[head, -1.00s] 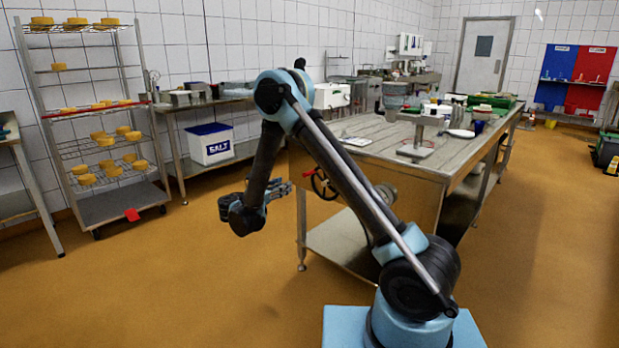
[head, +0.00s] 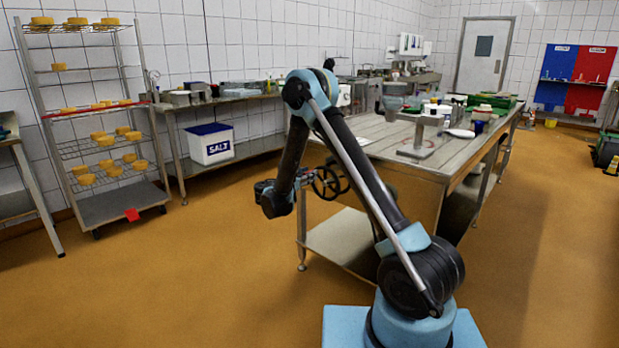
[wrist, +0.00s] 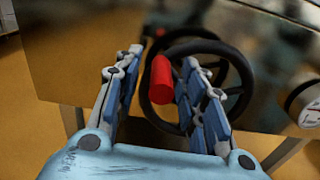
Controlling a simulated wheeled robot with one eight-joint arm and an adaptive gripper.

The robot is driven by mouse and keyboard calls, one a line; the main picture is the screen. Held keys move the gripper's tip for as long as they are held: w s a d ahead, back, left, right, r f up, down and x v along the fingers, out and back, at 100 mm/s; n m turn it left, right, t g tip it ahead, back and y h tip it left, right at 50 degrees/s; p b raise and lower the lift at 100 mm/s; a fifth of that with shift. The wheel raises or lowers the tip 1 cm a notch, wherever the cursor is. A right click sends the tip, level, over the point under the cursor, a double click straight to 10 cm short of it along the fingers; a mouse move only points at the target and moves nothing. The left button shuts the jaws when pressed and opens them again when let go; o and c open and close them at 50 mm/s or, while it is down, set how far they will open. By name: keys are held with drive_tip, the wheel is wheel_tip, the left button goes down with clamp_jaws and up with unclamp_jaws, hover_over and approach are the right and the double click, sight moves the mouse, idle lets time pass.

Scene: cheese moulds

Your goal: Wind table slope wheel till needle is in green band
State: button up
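The black slope wheel (head: 336,190) is on the near end of the steel table (head: 425,192). In the wrist view the wheel (wrist: 240,85) fills the middle, with its red handle (wrist: 161,80) pointing toward me. My gripper (wrist: 157,68) is open, its two fingers on either side of the red handle. I cannot tell whether either finger touches it. In the head view my gripper (head: 302,178) is just left of the wheel. A round white gauge (wrist: 306,103) is cut off at the right edge of the wrist view; its needle and green band cannot be made out.
The table top carries a stand (head: 416,150) and several tubs. A salt bin (head: 211,145) sits on the lower shelf of the back bench. A rack of cheeses (head: 100,140) stands at the left. The floor left of the table is clear.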

drive_tip(key=shift+w+d, duration=0.35)
drive_tip(key=shift+w, duration=0.1)
clamp_jaws()
drive_tip(key=shift+a, duration=0.2)
